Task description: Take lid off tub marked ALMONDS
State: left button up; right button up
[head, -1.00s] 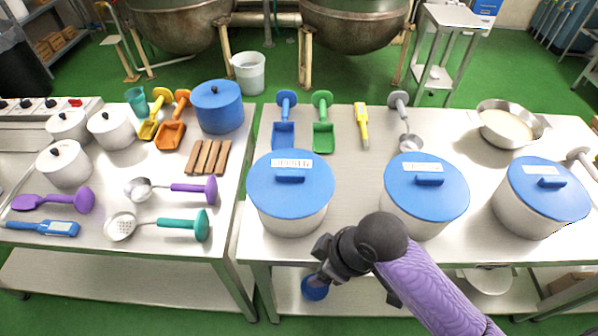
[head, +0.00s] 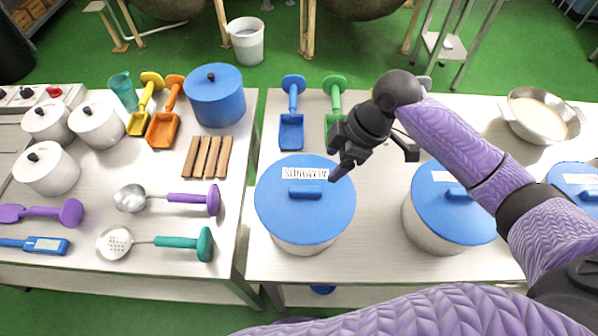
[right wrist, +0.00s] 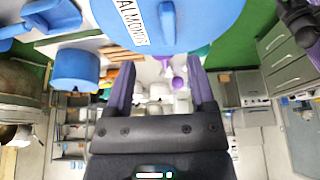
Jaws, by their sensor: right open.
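The tub marked ALMONDS is a white tub (head: 303,246) with a blue lid (head: 285,219). It stands at the left front of the right-hand table, its lid on. The lid has a raised bar handle (head: 305,192) and a white label (head: 304,173), upside down in the head view. In the right wrist view the lid (right wrist: 200,22) fills the top, with its handle (right wrist: 167,24). My right gripper (head: 368,147) is open and empty, above the lid's right edge. Its spread fingers (right wrist: 163,75) show in the wrist view, apart from the handle. My left gripper is not in view.
Another blue-lidded tub (head: 430,225) stands to the right, under my right arm, and a third lid (head: 577,180) shows at the right edge. Blue (head: 291,130) and green (head: 334,92) scoops lie behind the tub. A metal bowl (head: 541,117) stands back right.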

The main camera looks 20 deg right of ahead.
aim_at(311, 189)
jog(key=x, duration=0.3)
jog(key=b+x, duration=0.1)
jog(key=x, duration=0.2)
jog(key=s+x, duration=0.1)
jog(key=x, duration=0.2)
jog(key=shift+a, duration=0.35)
grip_shut()
